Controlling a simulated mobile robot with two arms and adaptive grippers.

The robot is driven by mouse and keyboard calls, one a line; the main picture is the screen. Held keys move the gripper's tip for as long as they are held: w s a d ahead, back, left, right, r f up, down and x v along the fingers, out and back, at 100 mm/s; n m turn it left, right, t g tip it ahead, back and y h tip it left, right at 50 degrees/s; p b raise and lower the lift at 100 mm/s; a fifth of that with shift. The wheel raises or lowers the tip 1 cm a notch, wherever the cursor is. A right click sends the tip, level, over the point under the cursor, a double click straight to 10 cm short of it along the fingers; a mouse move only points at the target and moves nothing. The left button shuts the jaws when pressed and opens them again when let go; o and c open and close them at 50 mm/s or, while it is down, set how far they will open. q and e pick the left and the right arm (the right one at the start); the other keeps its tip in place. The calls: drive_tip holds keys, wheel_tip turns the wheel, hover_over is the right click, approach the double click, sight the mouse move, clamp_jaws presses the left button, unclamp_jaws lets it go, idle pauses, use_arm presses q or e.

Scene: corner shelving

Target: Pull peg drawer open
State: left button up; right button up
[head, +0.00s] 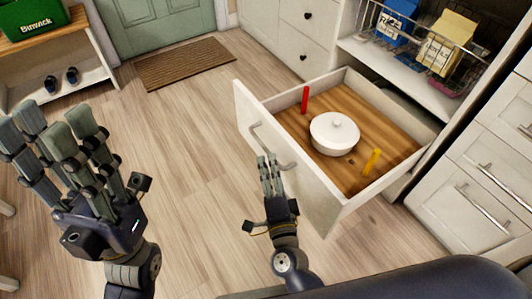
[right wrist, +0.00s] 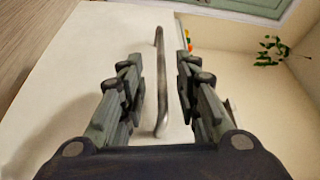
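The peg drawer (head: 392,108) stands pulled out from the cabinet in the head view. Its wooden bottom carries a red peg (head: 305,99), a yellow peg (head: 372,162) and a white lidded pot (head: 334,136). A metal bar handle (head: 266,143) is on its white front. My right gripper (head: 267,160) is at this handle. In the right wrist view the handle (right wrist: 161,85) runs between its spread fingers, with gaps on both sides. My left gripper (head: 52,130) is raised at the left, open and empty, away from the drawer.
A wire basket (head: 408,38) with a blue box and a yellow box sits on the shelf behind the drawer. More white drawers (head: 480,190) are at right. A brown mat (head: 185,65) lies before the green door. The wood floor left of the drawer is clear.

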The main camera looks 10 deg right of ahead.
drive_tip(key=s, duration=0.5)
drive_tip(key=shift+s+f, duration=0.2)
drive_tip(key=shift+s, duration=0.05)
drive_tip(key=shift+s, duration=0.1)
